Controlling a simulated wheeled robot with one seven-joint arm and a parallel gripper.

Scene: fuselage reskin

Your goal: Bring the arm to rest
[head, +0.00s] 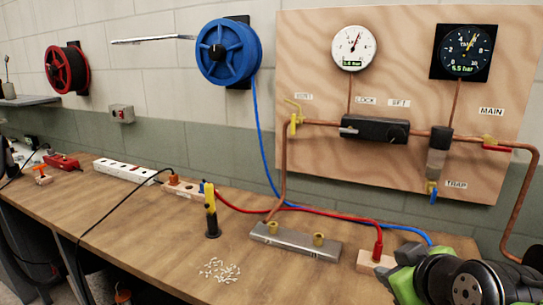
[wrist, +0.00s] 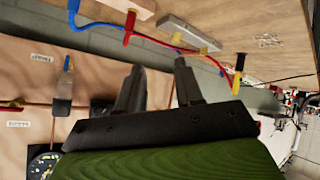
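My arm (head: 440,278), green and black, shows in the lower right corner of the head view, by the right end of the bench. The gripper itself cannot be made out clearly there. In the wrist view, which is turned upside down, my gripper (wrist: 159,68) has its two dark fingers apart with nothing between them. It is in front of the wooden panel and bench, and no contact shows.
The plywood panel (head: 300,50) carries gauges, copper pipe and valves. On the bench (head: 130,225) are a metal manifold (head: 295,242), a red-plugged block (head: 375,262), an upright yellow-black tool (head: 211,212) and small white pieces (head: 220,270). Hoses cross the back. The front left bench is mostly clear.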

